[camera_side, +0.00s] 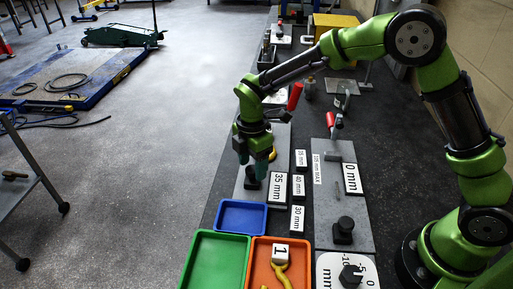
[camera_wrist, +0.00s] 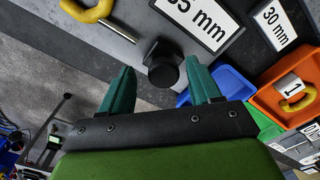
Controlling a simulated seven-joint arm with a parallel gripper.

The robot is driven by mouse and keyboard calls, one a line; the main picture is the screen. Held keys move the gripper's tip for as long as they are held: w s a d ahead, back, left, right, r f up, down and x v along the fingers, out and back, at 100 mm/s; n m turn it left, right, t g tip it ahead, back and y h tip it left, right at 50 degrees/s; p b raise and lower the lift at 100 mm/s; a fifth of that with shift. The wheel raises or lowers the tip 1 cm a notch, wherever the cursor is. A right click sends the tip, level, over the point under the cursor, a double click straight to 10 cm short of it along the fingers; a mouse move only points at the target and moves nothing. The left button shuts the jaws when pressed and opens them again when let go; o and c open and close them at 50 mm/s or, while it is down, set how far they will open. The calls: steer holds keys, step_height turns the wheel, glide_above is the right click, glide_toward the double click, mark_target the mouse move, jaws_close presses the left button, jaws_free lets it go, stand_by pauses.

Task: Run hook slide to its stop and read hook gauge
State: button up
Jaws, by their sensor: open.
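My gripper (camera_side: 252,166) is open over the left grey plate (camera_side: 277,140). In the wrist view, a black round knob (camera_wrist: 162,72) on a block shows between the open fingers (camera_wrist: 161,62), beyond their tips; I cannot tell whether they touch it. The knob also shows just under the fingers in the side view (camera_side: 251,182). A thin metal rod (camera_wrist: 117,31) lies in line with the knob, toward a yellow hook (camera_wrist: 88,12) cut off by the frame edge. A "35 mm" sign (camera_side: 279,187) stands beside the knob. Which part is the hook slide is not marked.
A second grey plate (camera_side: 350,205) carries a "0 mm" sign (camera_side: 352,179) and another black knob (camera_side: 343,231). Smaller signs, such as "30 mm" (camera_side: 297,219), stand between the plates. Blue (camera_side: 240,203), green (camera_side: 187,262) and orange (camera_side: 252,258) trays lie in front.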

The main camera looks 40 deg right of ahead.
mark_target(252, 167)
step_height(252, 167, up, 17)
stand_by(0.4)
steer(key=shift+f, duration=0.1)
stand_by(2.3)
